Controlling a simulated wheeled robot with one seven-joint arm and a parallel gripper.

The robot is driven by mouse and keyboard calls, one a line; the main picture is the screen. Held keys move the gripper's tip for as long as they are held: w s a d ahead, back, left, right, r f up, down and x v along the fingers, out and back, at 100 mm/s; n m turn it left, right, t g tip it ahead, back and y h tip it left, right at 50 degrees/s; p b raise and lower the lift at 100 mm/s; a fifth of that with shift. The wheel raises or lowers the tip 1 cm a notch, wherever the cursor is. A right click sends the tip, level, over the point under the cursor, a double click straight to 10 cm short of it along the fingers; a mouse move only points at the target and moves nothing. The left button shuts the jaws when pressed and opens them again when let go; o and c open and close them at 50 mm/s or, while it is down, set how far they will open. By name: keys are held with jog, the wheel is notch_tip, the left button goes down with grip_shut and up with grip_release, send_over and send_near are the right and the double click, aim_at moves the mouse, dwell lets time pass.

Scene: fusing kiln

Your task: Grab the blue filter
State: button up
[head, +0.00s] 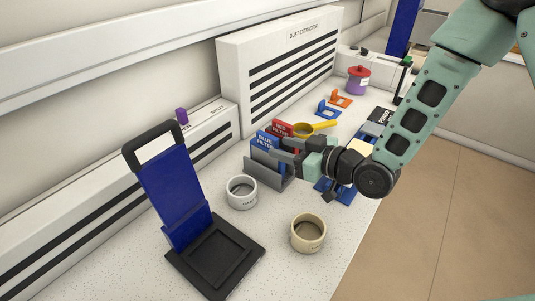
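The blue filter (265,142) is a blue block with white lettering, standing upright in a grey holder (262,171) near the middle of the bench. A red filter (281,129) with similar lettering stands just behind it. My gripper (284,153) reaches in from the right, with its dark fingers at the right side of the blue filter. The fingers overlap the filter's edge in the picture. I cannot tell whether they touch it or how far apart they are. The filter's lower part is hidden by the holder.
A white cup (241,192) and a cream cup (308,233) stand in front. A black and blue stand (180,190) is at left. A yellow scoop-like item (315,129) lies behind my gripper. The dust extractor (285,70) lines the wall. The bench's right edge drops to the floor.

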aim_at(258, 137)
jog(key=shift+r+p+x, duration=0.2)
jog(key=shift+p+x, duration=0.45)
jog(key=shift+x, duration=0.8)
jog(key=shift+r+p+x, duration=0.2)
jog(key=shift+p+x, duration=0.4)
jog(key=shift+x, duration=0.85)
jog(key=shift+w, duration=0.15)
grip_shut()
